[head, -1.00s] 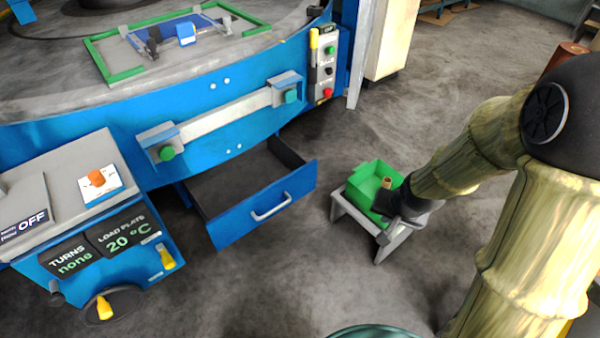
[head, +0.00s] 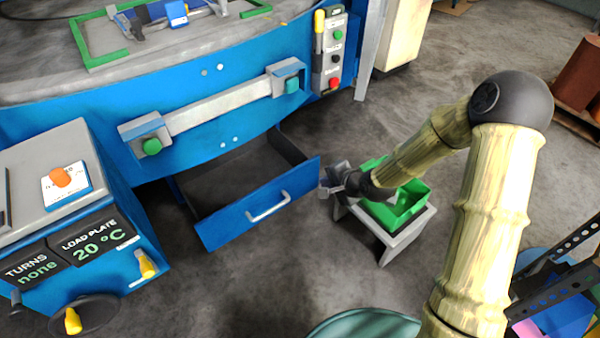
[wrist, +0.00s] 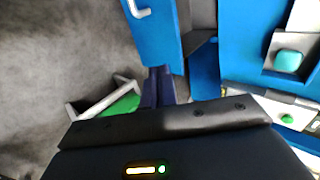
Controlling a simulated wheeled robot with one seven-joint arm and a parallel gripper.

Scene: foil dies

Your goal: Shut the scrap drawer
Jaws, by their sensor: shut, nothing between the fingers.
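The scrap drawer (head: 222,222) is pulled out below the blue machine. Its blue front carries a white handle (head: 268,207), and the part of its inside that shows looks empty. My gripper (head: 328,180) is shut and empty, just right of the right end of the drawer front. In the wrist view my gripper's dark fingers (wrist: 158,88) are together, beside the edge of the blue drawer front (wrist: 160,35). The handle shows at the top there (wrist: 138,8). I cannot tell whether the fingers touch the drawer.
A green bin (head: 408,204) sits on a small grey stool (head: 397,245) below my forearm. A blue control box (head: 90,260) with knobs stands left of the drawer. The machine's grey bar (head: 220,105) runs above it. The floor in front of the drawer is clear.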

